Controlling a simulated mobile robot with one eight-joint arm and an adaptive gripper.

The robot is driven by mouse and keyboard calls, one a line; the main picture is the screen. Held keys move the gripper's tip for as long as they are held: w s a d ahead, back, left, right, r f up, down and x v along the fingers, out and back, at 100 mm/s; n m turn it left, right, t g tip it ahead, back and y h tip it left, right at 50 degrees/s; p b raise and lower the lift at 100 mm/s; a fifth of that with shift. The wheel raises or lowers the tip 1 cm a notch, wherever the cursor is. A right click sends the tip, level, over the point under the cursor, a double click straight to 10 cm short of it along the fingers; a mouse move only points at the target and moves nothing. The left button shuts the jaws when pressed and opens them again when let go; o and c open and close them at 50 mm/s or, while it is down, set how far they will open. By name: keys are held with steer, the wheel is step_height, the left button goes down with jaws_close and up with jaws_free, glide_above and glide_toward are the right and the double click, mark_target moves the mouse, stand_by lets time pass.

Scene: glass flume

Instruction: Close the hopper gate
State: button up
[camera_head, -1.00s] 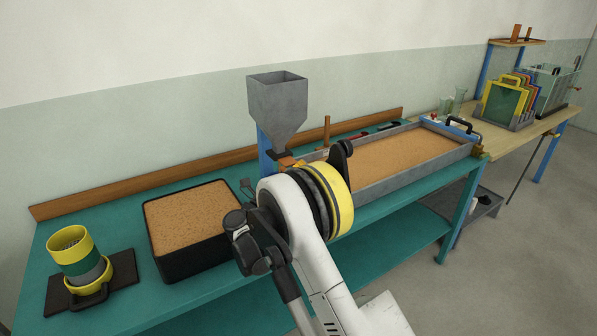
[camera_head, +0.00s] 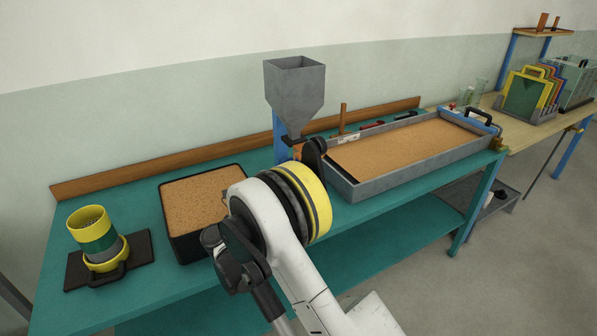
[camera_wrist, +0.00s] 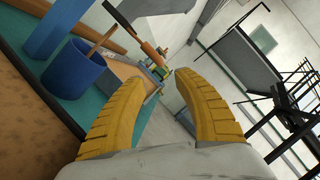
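The grey hopper (camera_head: 295,92) stands on a blue post (camera_head: 280,135) at the back of the teal bench. Its narrow outlet ends in a dark piece (camera_head: 291,139), partly behind my arm; I cannot tell how far the gate is open. In the wrist view, my yellow-fingered gripper (camera_wrist: 145,78) is open, with nothing between its fingertips. An orange-brown bar (camera_wrist: 122,20) and a dark grey part (camera_wrist: 146,8) lie beyond the fingers; I cannot tell for sure that they belong to the gate. My fingers are hidden by my arm in the head view.
A sand-filled black tray (camera_head: 166,228) and yellow-green sieve stack (camera_head: 92,235) are at left. A long grey sand-filled trough (camera_head: 372,187) is at right. A blue cup (camera_wrist: 72,72) holding a wooden stick is near the left finger. Bare bench (camera_head: 140,200) shows behind the sieves.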

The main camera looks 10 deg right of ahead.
steer(key=shift+s+a, duration=0.2)
